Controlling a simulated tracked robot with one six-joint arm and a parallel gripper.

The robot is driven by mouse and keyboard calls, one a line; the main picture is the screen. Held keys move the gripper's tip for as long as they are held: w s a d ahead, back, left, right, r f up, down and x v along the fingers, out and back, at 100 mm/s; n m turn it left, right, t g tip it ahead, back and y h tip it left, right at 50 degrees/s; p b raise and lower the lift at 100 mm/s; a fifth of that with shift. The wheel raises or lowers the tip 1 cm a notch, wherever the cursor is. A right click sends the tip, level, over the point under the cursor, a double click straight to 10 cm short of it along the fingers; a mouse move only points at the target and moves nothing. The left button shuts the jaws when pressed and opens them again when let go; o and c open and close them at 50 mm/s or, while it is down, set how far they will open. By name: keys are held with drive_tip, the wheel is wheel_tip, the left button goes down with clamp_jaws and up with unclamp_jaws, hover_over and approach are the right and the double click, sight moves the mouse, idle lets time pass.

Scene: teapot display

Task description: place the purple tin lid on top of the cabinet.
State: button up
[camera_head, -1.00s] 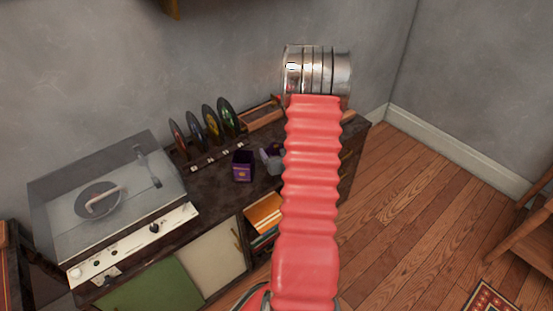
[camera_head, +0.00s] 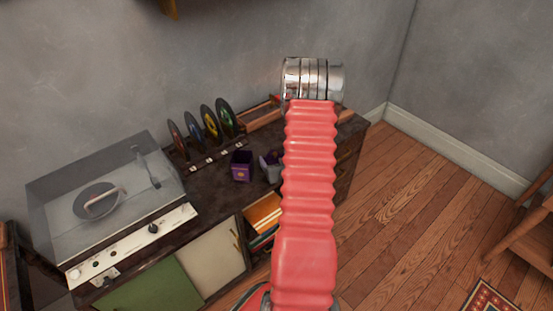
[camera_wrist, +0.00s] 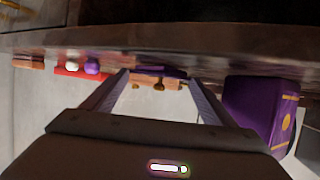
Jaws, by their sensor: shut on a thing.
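The purple tin (camera_head: 242,166) stands open on the dark cabinet top (camera_head: 212,190), right of the record player. My gripper (camera_head: 270,166) is just right of the tin, low over the cabinet and partly hidden by my red arm. In the wrist view, which shows the cabinet upside down, my gripper (camera_wrist: 158,78) is shut on the thin purple lid (camera_wrist: 165,71). The lid is close to the cabinet surface; I cannot tell whether it touches. The purple tin (camera_wrist: 258,108) is beside the right finger there.
A record player (camera_head: 105,205) fills the cabinet's left end. Several coloured records (camera_head: 208,122) stand in a rack at the back. A wooden box (camera_head: 262,115) is behind my gripper. Open shelves with books (camera_head: 264,216) are below the front edge.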

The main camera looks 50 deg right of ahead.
drive_tip(key=o, duration=1)
drive_tip(key=shift+f, duration=0.1)
drive_tip(key=shift+o, duration=0.2)
drive_tip(key=v, duration=1.2)
